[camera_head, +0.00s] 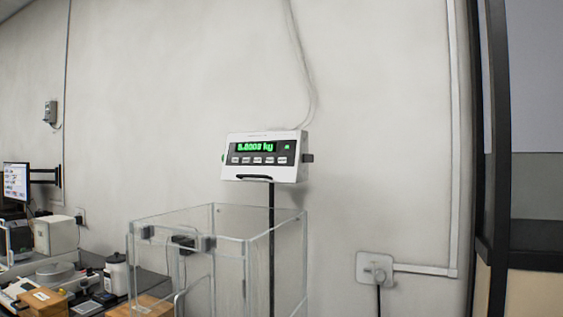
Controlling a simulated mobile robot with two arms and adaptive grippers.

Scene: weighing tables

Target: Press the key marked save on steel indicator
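The steel indicator (266,172) is a pale box on a dark upright post in front of the wall, near the middle of the head view. Its green display (256,147) reads about 0.0000 kg, though the digits are blurred. A row of several small keys (258,160) runs below the display. The key markings are too small to read, so I cannot tell which one is marked save. Neither of my grippers shows in this view.
A clear open-topped box (228,243) stands in front of the post. A wall socket (375,269) and dark frame (487,150) are on the right.

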